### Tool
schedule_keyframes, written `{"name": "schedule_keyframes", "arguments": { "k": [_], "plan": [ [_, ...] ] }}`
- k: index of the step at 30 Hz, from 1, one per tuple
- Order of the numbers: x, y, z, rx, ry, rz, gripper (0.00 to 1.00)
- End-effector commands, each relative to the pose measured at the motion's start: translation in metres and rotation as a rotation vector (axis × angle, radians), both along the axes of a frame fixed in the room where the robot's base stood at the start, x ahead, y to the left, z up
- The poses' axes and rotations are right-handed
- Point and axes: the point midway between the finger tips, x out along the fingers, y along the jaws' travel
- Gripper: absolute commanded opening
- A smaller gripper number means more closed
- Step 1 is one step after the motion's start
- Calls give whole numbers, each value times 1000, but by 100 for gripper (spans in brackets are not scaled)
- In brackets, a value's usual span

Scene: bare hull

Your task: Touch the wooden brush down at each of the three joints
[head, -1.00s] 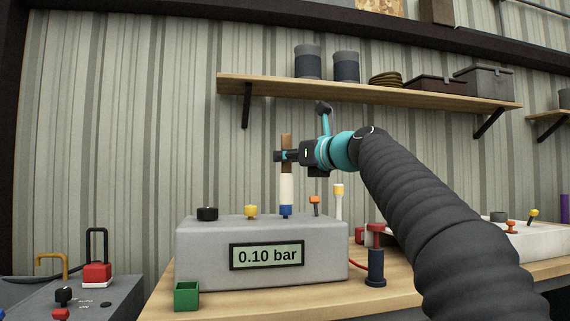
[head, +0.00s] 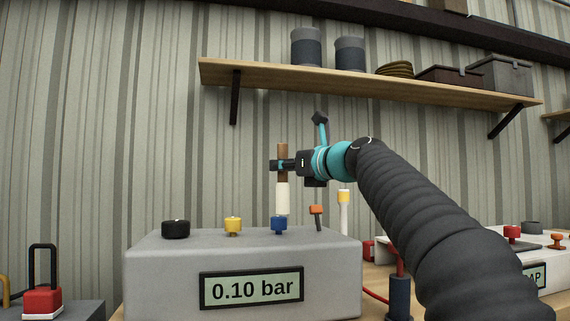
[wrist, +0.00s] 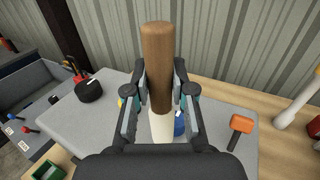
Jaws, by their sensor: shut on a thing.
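The wooden brush (head: 282,150) has a brown handle and a white lower end, and it stands upright. My gripper (head: 283,165) is shut on its handle; the wrist view also shows the brush (wrist: 158,60) between the fingers. In the head view, the white end is just above or behind the blue knob (head: 279,224) on the grey box; I cannot tell whether they touch. In the wrist view, the blue knob (wrist: 179,126) is partly hidden beside the white end. A yellow knob (head: 233,225) and a black knob (head: 176,229) stand farther left. Which parts are the three joints is unclear.
The grey box (head: 160,270) reads 0.10 bar. An orange-topped lever (head: 316,211) and a yellow-topped white post (head: 344,198) stand right of the brush. A shelf (head: 380,88) with pots and boxes hangs above.

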Motion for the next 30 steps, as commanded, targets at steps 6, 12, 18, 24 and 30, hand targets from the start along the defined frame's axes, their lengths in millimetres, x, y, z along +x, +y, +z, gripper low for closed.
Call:
{"name": "schedule_keyframes", "arguments": {
  "k": [6,12,18,24,30],
  "plan": [
    [0,-1,-24,1,-1,-2,0],
    [1,-3,-41,0,-1,-4,0],
    [1,-3,-50,1,-1,-5,0],
    [1,-3,-49,1,-1,-5,0],
    [0,-3,-49,1,-1,-5,0]
  ]
}}
